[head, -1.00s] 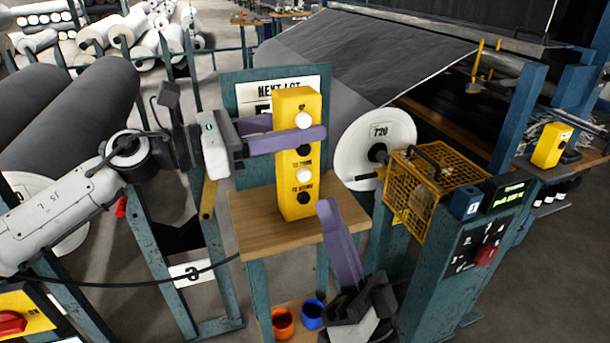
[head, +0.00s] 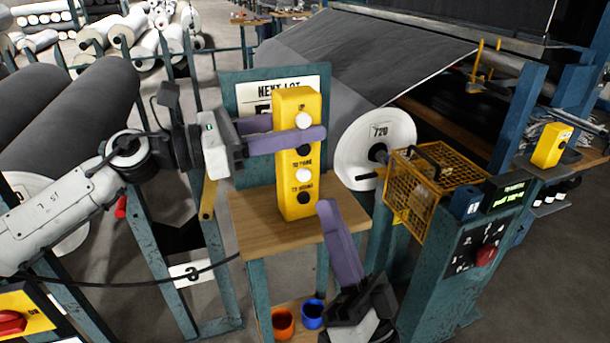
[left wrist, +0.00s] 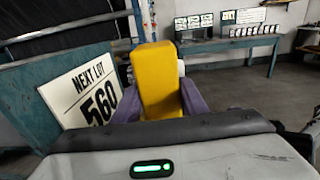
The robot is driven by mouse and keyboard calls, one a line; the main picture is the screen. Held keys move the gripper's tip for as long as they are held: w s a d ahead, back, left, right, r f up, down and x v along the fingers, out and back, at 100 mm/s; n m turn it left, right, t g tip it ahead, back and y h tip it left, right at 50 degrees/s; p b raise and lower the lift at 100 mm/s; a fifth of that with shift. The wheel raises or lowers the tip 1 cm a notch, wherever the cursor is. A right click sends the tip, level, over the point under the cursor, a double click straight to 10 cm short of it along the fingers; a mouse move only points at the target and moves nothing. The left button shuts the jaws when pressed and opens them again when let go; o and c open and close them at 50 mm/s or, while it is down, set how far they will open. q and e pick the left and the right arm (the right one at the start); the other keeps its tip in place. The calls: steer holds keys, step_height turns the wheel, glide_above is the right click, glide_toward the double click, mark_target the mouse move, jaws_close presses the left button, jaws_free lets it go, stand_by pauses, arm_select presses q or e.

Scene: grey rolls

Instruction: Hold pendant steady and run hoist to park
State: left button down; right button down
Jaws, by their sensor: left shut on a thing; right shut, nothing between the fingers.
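The yellow pendant (head: 297,215) stands upright at the wooden shelf (head: 250,225), its face with white and black buttons turned toward me. My left gripper (head: 290,138) is shut on its upper part, with purple fingers at its sides. In the left wrist view the pendant's plain yellow back (left wrist: 160,80) shows between the fingers. My right gripper (head: 325,207) is shut and empty, its fingertips just in front of the pendant's lower right, below the buttons. I cannot tell whether it touches the pendant. The hoist itself is not clearly seen.
A grey fabric roll with a white end disc (head: 352,165) and a yellow cage (head: 430,185) are to the right. A control post with a red knob (head: 485,256) stands at the right front. Orange (head: 283,323) and blue (head: 313,314) cups sit below the shelf.

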arm_select(q)
steer(key=c, duration=1)
jaws_free()
